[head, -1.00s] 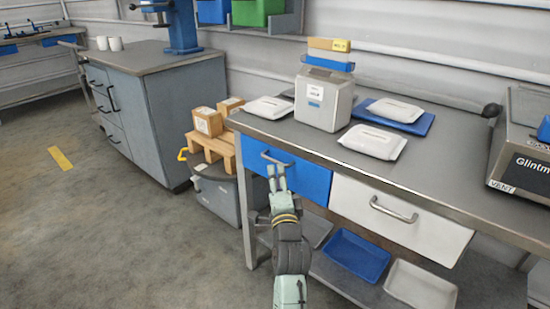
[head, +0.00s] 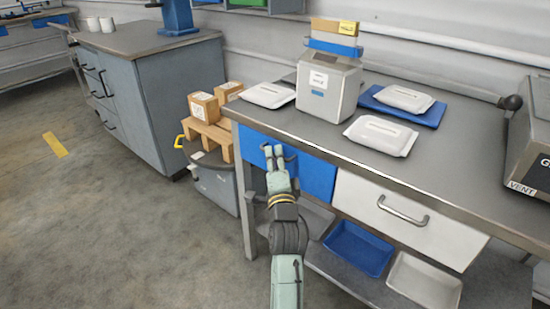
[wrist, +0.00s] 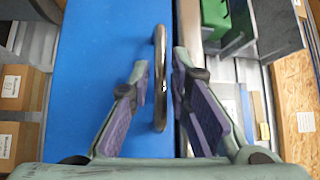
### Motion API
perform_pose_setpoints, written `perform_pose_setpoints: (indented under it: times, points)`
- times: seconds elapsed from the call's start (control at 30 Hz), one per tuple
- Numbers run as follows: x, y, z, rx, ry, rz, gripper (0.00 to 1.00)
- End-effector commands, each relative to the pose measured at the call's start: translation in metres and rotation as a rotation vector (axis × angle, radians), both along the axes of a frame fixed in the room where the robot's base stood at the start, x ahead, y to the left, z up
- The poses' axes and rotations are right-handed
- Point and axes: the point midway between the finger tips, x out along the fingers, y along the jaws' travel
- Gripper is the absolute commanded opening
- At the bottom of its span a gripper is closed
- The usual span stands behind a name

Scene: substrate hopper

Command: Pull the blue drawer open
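The blue drawer (head: 312,176) sits closed under the left part of the grey workbench. It also fills the left half of the wrist view (wrist: 95,90). Its metal bar handle (wrist: 160,78) shows in the wrist view between the two purple-padded fingers of my gripper (wrist: 160,95). The fingers are apart, with a gap on each side of the handle. In the head view my gripper (head: 273,152) is at the drawer front and hides part of the handle.
A white drawer (head: 400,222) is to the right. A blue tray (head: 358,250) and a white tray (head: 423,284) lie on the shelf below. A wooden pallet with boxes (head: 205,112) stands at the bench's left. The floor in front is clear on the left.

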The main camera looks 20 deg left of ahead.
Motion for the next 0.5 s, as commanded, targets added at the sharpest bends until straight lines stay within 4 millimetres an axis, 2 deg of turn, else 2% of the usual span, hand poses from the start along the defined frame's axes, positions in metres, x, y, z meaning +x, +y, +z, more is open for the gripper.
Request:
perform_pose_setpoints:
  times: [0.23, 0.5]
  points:
    - [0.0001, 0.0000, 0.0001, 0.000, 0.000, 0.000, 0.00]
    - [0.0002, 0.0000, 0.0002, 0.000, 0.000, 0.000, 0.00]
